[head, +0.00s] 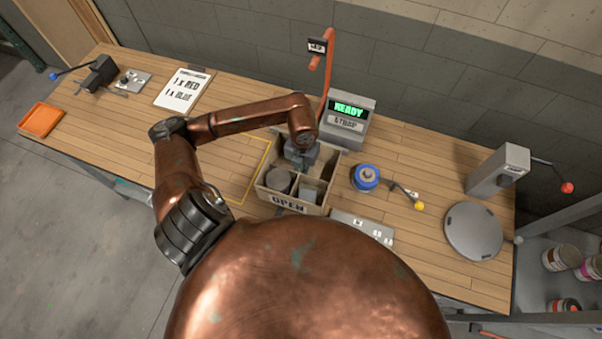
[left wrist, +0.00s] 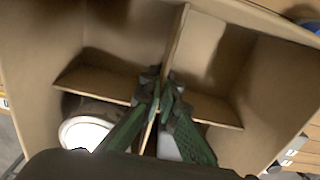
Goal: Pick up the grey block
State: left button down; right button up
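The grey block (head: 311,192) lies in the front right compartment of an open cardboard box (head: 289,208). In the left wrist view a pale patch of what looks like the block (left wrist: 169,147) shows between my fingers, mostly hidden. My left gripper (head: 300,161) reaches down into the box from above, behind the block. In the left wrist view its green fingers (left wrist: 161,100) come together at the crossing of the dividers. They hold no block. I cannot tell whether the divider is pinched between the tips. My right gripper is not in view.
A round can (head: 279,181) stands in the box's front left compartment; its white lid (left wrist: 87,133) shows in the wrist view. Cardboard dividers (left wrist: 215,110) cross inside the box.

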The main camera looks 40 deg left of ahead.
aim_at(301, 175)
pick_arm(q)
jog(key=shift+w+a+f, duration=0.2)
jog(key=shift+f, duration=0.2)
jog(key=shift+w+a+f+p, duration=0.15)
jog(key=shift+f+p, duration=0.25)
jog(key=shift+f, duration=1.3)
jog(key=shift+f, duration=0.1)
jog(key=c, duration=2.2)
grip_release()
jog(key=shift+o, duration=0.2)
